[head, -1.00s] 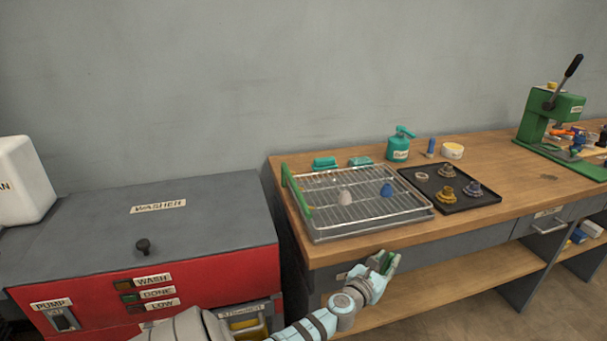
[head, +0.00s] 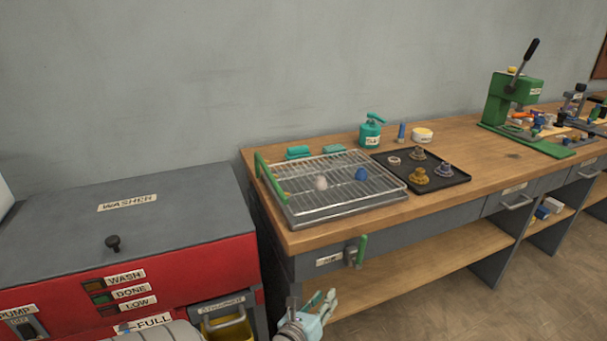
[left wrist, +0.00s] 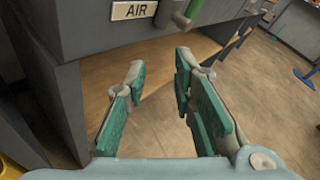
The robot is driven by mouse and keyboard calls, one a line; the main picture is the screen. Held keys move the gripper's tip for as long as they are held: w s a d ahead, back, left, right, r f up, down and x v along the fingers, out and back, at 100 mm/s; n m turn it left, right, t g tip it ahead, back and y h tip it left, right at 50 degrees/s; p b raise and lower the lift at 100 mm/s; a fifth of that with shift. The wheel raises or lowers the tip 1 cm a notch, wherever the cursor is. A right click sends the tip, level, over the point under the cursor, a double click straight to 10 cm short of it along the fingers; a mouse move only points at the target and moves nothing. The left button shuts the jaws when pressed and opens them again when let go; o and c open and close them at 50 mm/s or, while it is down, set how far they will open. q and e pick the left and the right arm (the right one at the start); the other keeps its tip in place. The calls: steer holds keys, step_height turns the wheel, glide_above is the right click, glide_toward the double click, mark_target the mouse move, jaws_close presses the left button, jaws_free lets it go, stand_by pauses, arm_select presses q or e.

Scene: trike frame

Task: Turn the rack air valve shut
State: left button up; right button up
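The rack air valve has a grey body (head: 350,255) and a green lever handle (head: 362,250). It is fixed to the bench's front panel, right of a white label (head: 328,260), which reads AIR in the left wrist view (left wrist: 134,10). The lever stands roughly upright in the head view. Only the lower part of the green lever (left wrist: 193,8) shows at the top of the left wrist view. My left gripper (head: 323,302) is open and empty, below and left of the valve and apart from it. My right gripper is not in view.
A wire rack (head: 335,205) and a black tray (head: 456,181) of parts sit on the bench top. A lower shelf (head: 430,255) runs beneath. The red-fronted washer (head: 60,266) stands left of the bench. The space before the valve is clear.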

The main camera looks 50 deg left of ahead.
arm_select(q)
steer(key=s+f+n+g+p, duration=0.1)
steer(key=s+f+n+g, duration=0.3)
steer(key=f, duration=0.7)
steer(key=s+n, duration=0.2)
steer(key=n, duration=0.1)
steer(key=shift+a+f+h+p, duration=0.15)
steer(key=shift+f+h+p, duration=0.05)
steer(key=shift+h+p, duration=0.2)
steer(key=shift+w, duration=0.1)
steer(key=shift+c, duration=0.3)
